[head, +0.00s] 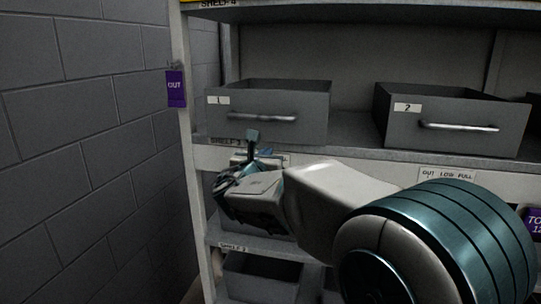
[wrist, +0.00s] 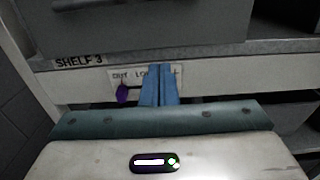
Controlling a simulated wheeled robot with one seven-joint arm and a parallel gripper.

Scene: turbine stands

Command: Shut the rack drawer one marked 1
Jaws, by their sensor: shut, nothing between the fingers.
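The rack drawer marked 1 (head: 267,105) is a grey open-topped box on the shelf labelled SHELF 3, at the upper left of the rack in the head view. Its front stands out at the shelf's front edge, with a silver bar handle across it. In the wrist view its front (wrist: 150,30) fills the top, with part of the handle at the top left. My gripper (head: 252,136) is just below and in front of that drawer, near the shelf edge. Its blue fingers (wrist: 160,84) are together and empty, apart from the handle.
Drawer 2 (head: 452,122) stands to the right on the same shelf, also standing out. A purple OUT tag (head: 175,88) hangs on the left post (head: 184,128). A grey block wall (head: 90,140) is close on the left. Lower shelves hold more grey drawers (head: 262,278).

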